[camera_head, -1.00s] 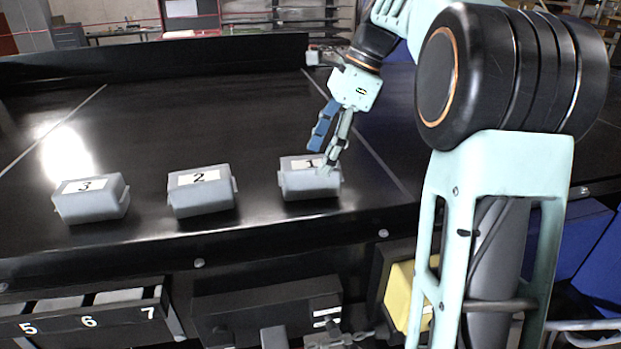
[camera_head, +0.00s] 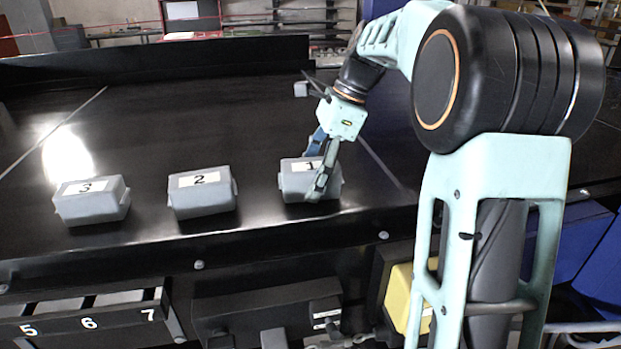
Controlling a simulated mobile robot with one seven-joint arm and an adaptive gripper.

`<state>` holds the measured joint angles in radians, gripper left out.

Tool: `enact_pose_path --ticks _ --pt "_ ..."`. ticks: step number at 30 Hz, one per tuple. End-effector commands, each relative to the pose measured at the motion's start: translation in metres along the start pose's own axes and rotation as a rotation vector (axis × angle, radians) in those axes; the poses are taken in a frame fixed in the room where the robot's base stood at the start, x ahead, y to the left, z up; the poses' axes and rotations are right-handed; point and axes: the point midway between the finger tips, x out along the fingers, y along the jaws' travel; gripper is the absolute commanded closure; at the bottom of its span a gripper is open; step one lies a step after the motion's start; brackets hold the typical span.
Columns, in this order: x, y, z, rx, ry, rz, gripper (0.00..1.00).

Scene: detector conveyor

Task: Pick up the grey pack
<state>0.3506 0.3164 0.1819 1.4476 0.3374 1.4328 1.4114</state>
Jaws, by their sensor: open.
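Three grey packs stand in a row on the black conveyor surface (camera_head: 150,140). Pack 1 (camera_head: 296,184) is at the right, pack 2 (camera_head: 203,196) in the middle and pack 3 (camera_head: 92,206) at the left. Each has a white number label on top. My gripper (camera_head: 314,172) is open and lowered at pack 1. One finger is in front of the pack's right part, and the blue finger is behind its top edge. The pack hides part of the far finger. I cannot tell whether the fingers touch it.
A yellow object (camera_head: 399,290) sits in a dark box below at the right.

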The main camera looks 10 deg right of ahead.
Motion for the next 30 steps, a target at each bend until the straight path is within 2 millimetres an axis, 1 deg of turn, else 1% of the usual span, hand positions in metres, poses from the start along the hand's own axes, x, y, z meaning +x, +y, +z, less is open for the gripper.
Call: enact_pose_path --ticks 14,15,30 --pt "0.0035 0.0001 -0.0015 0.000 0.000 0.001 0.32" --pt "0.0035 0.0001 -0.0015 0.000 0.000 0.001 0.33" --pt "0.0033 0.0001 -0.0014 0.000 0.000 0.000 0.88"
